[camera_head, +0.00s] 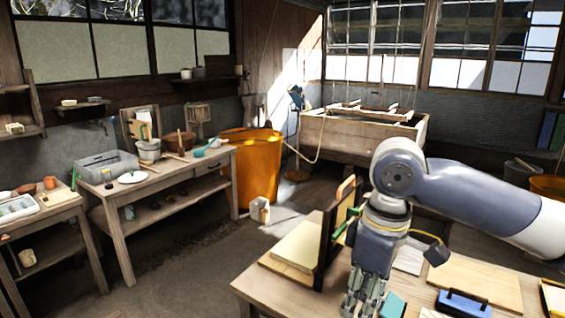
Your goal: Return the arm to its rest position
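My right arm comes in from the right edge and bends down over the near work table (262,284). My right gripper (362,303) points downward above the table's middle. Its fingers look close to each other, but their tips are near the lower picture edge, and I cannot tell whether they are open or shut. No object is clearly visible between them. A dark upright wooden frame (328,240) stands just left of the gripper, partly hidden by the arm. My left gripper is not in view.
A pale board (296,247) lies left of the frame. A blue-handled item (463,303), a wooden board (475,280) and a teal block (393,305) lie on the right side. An orange barrel (255,170) and a wooden vat (350,135) stand behind. Floor left of the table is clear.

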